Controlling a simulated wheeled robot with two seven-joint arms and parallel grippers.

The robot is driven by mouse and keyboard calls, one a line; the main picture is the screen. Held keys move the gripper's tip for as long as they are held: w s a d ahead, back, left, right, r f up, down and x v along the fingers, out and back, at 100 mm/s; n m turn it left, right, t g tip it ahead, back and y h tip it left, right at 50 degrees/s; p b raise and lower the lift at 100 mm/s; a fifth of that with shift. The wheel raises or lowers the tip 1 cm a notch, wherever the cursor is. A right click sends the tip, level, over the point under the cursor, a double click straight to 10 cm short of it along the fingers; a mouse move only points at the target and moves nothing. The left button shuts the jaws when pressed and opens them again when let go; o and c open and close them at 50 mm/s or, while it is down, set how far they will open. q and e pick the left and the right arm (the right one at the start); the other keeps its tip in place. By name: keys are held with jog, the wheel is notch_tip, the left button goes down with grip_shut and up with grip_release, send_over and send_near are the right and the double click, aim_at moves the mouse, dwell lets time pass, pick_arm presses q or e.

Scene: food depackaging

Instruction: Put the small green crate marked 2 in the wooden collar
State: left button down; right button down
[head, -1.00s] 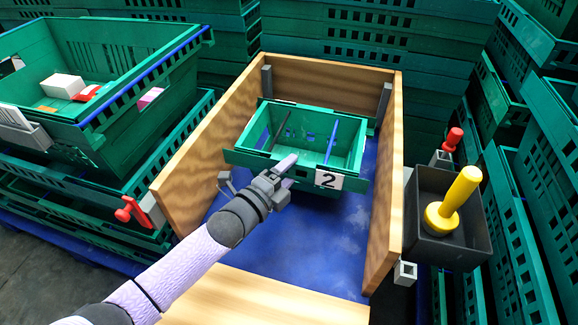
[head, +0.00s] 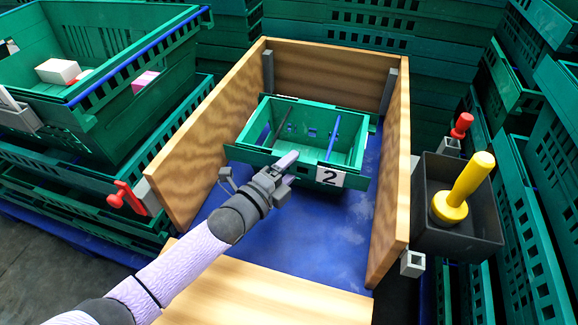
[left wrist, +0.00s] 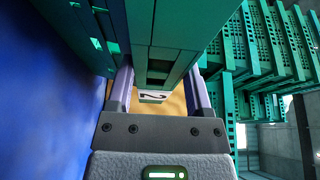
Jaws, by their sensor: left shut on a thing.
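The small green crate (head: 345,158) bears a white label with a black 2 on its near side. It is inside the wooden collar (head: 392,170), towards the back, above the blue floor (head: 315,245). My left gripper (head: 287,168) is shut on the crate's near wall, left of the label. The left wrist view shows the crate (left wrist: 175,35) between the two fingers, with the label below it. Whether the crate touches the floor is hidden. My right gripper is in neither view.
A large green crate (head: 95,125) with packages stands left of the collar. A dark box (head: 480,238) with a yellow-handled stamp (head: 468,185) is at the right. Red handles (head: 127,197) flank the collar. Stacked green crates surround it. Blue floor is free in front of the held crate.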

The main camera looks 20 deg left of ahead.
pick_arm(q)
jog(key=shift+f, duration=0.1)
grip_release()
jog(key=shift+s+a+p, duration=0.15)
jog(key=shift+s+p, duration=0.15)
jog(key=shift+s, duration=0.05)
jog(key=p+v, duration=0.4)
jog(key=v, duration=0.5)
jog(key=shift+s, duration=0.1)
